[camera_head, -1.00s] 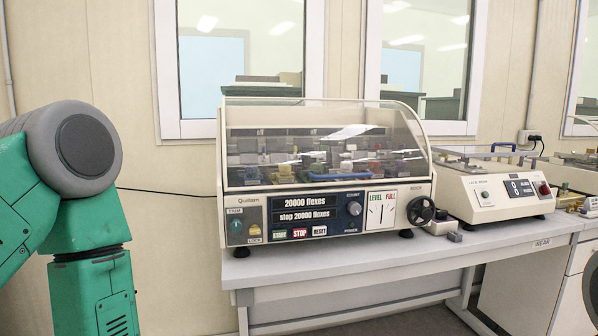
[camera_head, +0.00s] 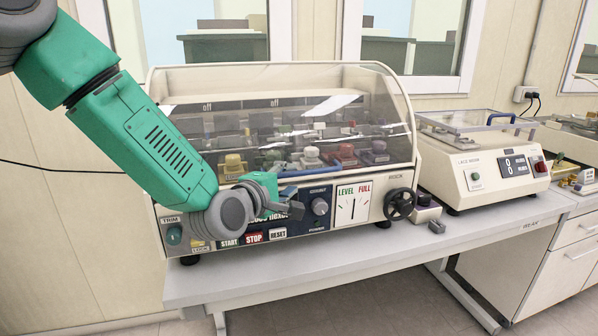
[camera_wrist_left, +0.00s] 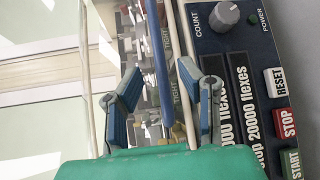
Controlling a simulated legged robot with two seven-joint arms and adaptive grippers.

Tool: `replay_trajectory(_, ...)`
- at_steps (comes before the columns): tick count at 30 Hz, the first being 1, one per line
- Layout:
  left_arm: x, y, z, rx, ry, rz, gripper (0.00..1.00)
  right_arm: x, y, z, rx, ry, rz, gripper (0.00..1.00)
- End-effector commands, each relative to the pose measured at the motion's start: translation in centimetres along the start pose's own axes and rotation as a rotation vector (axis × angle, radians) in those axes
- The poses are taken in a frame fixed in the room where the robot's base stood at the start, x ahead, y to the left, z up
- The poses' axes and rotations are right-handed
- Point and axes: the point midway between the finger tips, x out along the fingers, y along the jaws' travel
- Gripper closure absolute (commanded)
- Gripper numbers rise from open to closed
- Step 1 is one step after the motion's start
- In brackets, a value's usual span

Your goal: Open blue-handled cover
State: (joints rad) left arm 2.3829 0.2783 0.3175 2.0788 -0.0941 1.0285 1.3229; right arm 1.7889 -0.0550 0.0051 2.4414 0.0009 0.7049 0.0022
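The clear curved cover (camera_head: 290,110) of the flexing machine is down over its bays. Its blue handle (camera_head: 308,171) runs along the cover's lower front edge. My left gripper (camera_head: 284,193) is in front of the machine's panel, close to the left end of the handle. In the left wrist view the gripper (camera_wrist_left: 160,75) is open. The blue handle (camera_wrist_left: 158,45) runs between its two fingers in the picture, with gaps on both sides. I cannot tell how deep the handle sits between them. My arm hides part of the cover's left side and the panel. My right gripper is not in view.
The control panel has START, STOP (camera_head: 254,237) and RESET buttons, a count knob (camera_head: 320,206) and a black hand wheel (camera_head: 400,204). A second machine (camera_head: 482,165) stands to the right. The table front (camera_head: 350,245) is clear.

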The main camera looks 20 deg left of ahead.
Motion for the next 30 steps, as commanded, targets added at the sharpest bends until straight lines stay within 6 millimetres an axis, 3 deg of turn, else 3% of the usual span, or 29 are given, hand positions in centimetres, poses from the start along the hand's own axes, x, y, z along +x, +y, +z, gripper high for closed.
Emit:
replay_trajectory(3,2.4,0.0,0.0,0.002,0.000,-0.001,0.67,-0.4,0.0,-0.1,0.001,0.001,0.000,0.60)
replay_trajectory(9,4.6,0.0,-0.4,-0.002,0.001,0.001,0.67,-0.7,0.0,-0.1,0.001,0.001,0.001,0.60)
replay_trajectory(21,5.4,-0.1,-0.3,-0.002,0.000,-0.001,0.67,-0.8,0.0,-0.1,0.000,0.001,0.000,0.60)
replay_trajectory(24,5.4,-0.1,-0.2,-0.001,0.000,-0.001,1.00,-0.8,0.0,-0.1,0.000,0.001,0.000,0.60)
replay_trajectory(30,5.4,-0.1,0.0,0.000,-0.003,-0.003,1.00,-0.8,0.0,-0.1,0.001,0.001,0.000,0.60)
